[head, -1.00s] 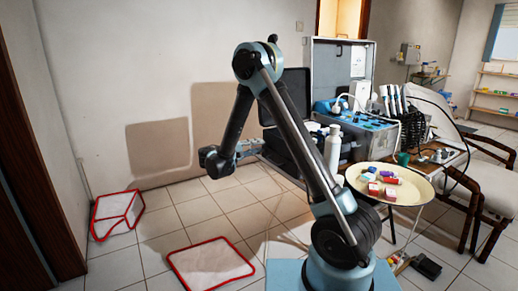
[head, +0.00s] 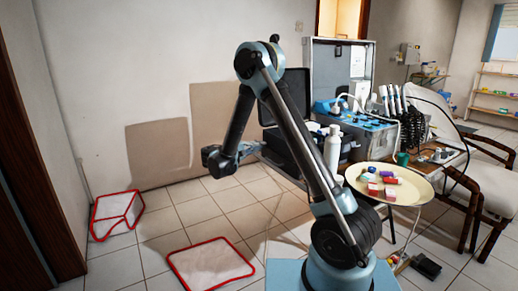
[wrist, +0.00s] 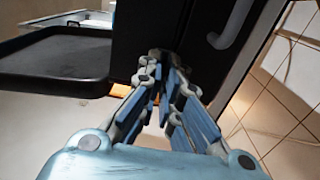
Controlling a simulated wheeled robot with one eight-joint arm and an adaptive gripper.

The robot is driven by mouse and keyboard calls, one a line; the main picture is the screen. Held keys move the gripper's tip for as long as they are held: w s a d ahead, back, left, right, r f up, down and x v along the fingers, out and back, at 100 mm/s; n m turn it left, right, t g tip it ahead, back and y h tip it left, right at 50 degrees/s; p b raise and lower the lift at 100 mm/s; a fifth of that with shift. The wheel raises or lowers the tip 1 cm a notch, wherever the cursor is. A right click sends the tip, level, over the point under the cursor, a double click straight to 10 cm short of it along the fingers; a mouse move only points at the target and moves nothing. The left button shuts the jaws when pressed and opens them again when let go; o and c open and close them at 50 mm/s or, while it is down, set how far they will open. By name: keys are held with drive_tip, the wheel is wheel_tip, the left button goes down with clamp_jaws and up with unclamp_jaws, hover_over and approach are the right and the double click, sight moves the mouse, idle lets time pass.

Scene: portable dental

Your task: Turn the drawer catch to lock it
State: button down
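My gripper (wrist: 165,72) points at the front of a black case (wrist: 185,25) in the wrist view. Its blue-grey fingers come close together at the tips, with a narrow dark gap between them. A small dark grey piece (wrist: 158,54) sits right at the fingertips against the black face. It may be the drawer catch, but the fingers hide much of it, and I cannot tell whether they grip it. In the head view my gripper (head: 250,148) reaches the left side of the black case (head: 270,146), where the catch is too small to make out.
A black tray or open drawer (wrist: 55,62) juts out at the left of the wrist view. A grey handle (wrist: 232,25) is on the case to the right. A round cream tray (head: 410,195) with small boxes stands at the right. Red-edged frames (head: 210,265) lie on the tiles.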

drive_tip(key=shift+f, duration=0.1)
drive_tip(key=shift+n, duration=8.8)
drive_tip(key=c, duration=1.8)
unclamp_jaws()
